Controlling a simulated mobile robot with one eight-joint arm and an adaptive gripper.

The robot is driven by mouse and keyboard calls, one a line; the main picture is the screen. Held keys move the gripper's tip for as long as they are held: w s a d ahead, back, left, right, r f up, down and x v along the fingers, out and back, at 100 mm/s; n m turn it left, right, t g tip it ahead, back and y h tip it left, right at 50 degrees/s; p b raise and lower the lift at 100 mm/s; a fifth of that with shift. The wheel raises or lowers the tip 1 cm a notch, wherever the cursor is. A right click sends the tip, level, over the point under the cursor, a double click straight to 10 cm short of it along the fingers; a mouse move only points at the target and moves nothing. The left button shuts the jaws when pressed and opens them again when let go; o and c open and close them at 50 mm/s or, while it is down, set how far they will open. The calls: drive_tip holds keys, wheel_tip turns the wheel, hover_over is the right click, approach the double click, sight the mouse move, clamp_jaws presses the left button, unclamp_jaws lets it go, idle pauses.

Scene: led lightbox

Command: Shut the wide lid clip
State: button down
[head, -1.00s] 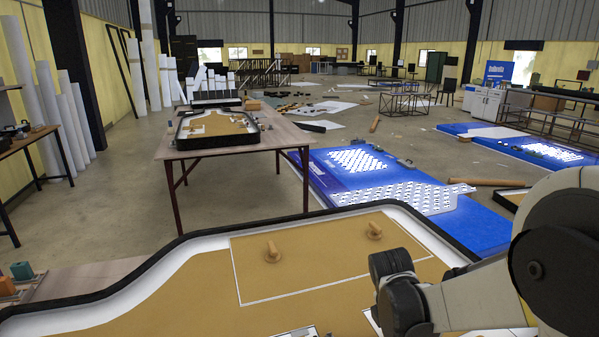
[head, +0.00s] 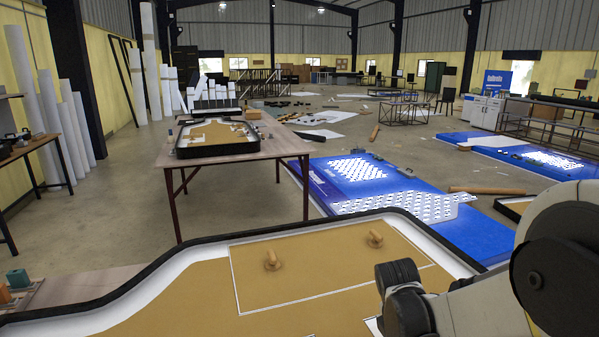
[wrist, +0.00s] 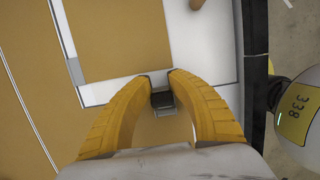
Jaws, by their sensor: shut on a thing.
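The lightbox lid is a tan panel with a white border (head: 330,270) and two wooden knobs (head: 272,261) in the head view. The wrist view shows a corner of the panel (wrist: 118,40) and part of one knob (wrist: 197,4) at the top. My gripper (wrist: 160,80) has its two yellow fingers close together at the panel's white border. A small dark clip (wrist: 162,99) sits between the fingers, and they are shut on it. The fingers hide its sides, so I cannot tell whether it is latched. The fingertips are outside the head view.
The box has a black raised rim (head: 150,285), also at the right of the wrist view (wrist: 256,75). A grey strip (wrist: 75,71) lies along the panel's left edge. A similar box (head: 217,152) stands on a table behind. Blue panels (head: 400,205) lie on the floor.

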drive_tip(key=shift+w+d+f, duration=0.1)
drive_tip(key=shift+d+f, duration=0.05)
drive_tip(key=shift+d, duration=0.05)
drive_tip(key=shift+w+d+f, duration=0.15)
drive_tip(key=shift+d, duration=0.3)
drive_tip(key=c, duration=2.1)
unclamp_jaws()
drive_tip(key=o, duration=1)
drive_tip(key=shift+c, duration=0.2)
drive_tip(key=shift+p+v, duration=1.25)
drive_tip(key=shift+v, duration=0.75)
drive_tip(key=shift+a, duration=0.1)
